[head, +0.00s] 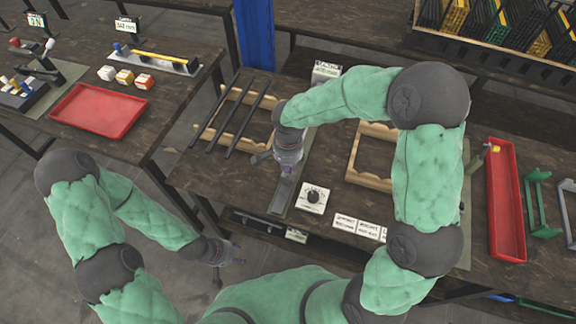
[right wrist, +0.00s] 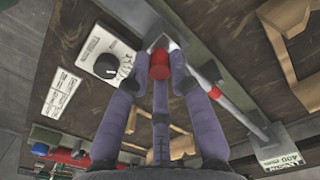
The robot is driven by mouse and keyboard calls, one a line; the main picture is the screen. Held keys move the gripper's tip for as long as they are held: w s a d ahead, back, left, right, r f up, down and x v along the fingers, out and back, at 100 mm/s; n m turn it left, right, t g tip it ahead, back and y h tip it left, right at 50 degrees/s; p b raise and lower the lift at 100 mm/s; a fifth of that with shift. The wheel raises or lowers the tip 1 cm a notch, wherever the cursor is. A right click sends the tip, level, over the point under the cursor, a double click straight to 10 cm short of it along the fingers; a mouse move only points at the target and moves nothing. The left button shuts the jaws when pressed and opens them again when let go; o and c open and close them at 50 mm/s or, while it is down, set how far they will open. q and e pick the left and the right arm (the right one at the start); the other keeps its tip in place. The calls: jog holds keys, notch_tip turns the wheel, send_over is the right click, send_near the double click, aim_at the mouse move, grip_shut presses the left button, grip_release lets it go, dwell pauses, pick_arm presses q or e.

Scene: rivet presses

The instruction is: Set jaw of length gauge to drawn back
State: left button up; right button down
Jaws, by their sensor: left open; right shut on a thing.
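The length gauge shows as a grey rail (head: 281,193) on the middle table, and its rail crosses the right wrist view (right wrist: 235,105). A red knob (right wrist: 159,66) on a grey metal piece of the gauge sits between the fingers of my right gripper (right wrist: 160,80). My right gripper (head: 287,155) is shut on this knob; in the head view it hides the far part of the rail. I cannot tell exactly where the jaw stands along the rail. My left gripper (head: 228,262) is open and empty, low in front of the table.
A white dial box (head: 313,197) with a black knob stands right of the rail. White label cards (head: 358,228) lie nearby. Wooden frames (head: 366,160) and dark bars (head: 232,118) flank the gauge. Red trays (head: 100,110) (head: 505,200) are at left and right.

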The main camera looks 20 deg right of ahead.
jog(key=s+a, duration=0.1)
jog(key=s, duration=0.1)
jog(key=s+a+b, duration=0.1)
jog(key=s+a, duration=0.1)
jog(key=s, duration=0.1)
jog(key=shift+s+a+b, duration=0.3)
jog(key=shift+a+b, duration=0.05)
jog(key=shift+b, duration=0.05)
jog(key=c, duration=1.1)
grip_release()
notch_tip(320, 180, up, 12)
